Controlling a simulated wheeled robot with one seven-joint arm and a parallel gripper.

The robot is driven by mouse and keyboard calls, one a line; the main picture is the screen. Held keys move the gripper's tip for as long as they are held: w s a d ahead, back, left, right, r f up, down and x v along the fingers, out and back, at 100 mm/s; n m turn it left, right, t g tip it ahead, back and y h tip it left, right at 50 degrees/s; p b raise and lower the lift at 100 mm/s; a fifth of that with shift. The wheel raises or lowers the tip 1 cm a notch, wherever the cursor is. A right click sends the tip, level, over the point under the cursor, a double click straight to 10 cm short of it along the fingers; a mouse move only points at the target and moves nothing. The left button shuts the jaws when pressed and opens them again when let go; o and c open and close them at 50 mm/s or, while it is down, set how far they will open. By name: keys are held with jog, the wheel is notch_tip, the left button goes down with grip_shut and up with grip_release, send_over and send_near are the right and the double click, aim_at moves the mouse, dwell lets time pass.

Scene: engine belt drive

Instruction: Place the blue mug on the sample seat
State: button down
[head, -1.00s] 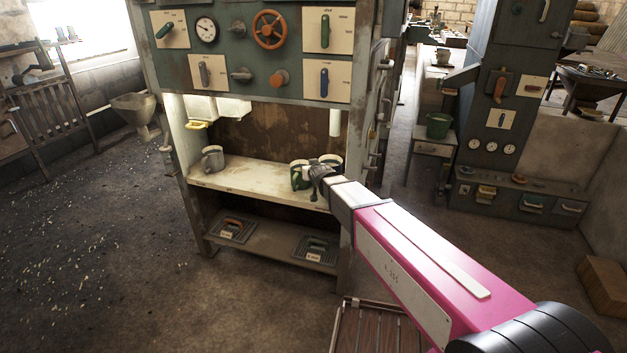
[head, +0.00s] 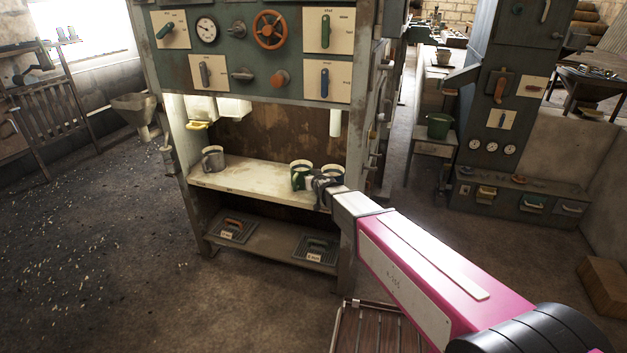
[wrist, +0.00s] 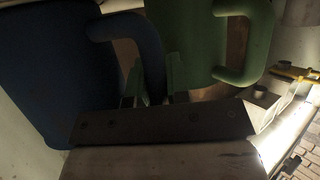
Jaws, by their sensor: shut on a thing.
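The blue mug (wrist: 55,75) fills the left of the wrist view, its handle (wrist: 150,50) reaching between the fingers of my gripper (wrist: 150,85). The gripper is shut on this handle. In the head view my gripper (head: 316,183) is at the front right of the lit shelf, and the mug behind it (head: 333,171) is partly covered. A green mug (head: 299,173) stands close on the left; it also shows in the wrist view (wrist: 200,45), right of the blue mug. I cannot make out which spot is the sample seat.
A grey mug (head: 213,159) stands at the left of the lit shelf (head: 250,182), with bare shelf between it and the green mug. The lower shelf holds two dark trays, left (head: 247,238) and right (head: 330,256). A cabinet post borders the right side.

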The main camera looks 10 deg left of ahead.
jog(key=c, duration=1.1)
grip_release()
jog(key=shift+r, duration=0.15)
jog(key=v, duration=1.2)
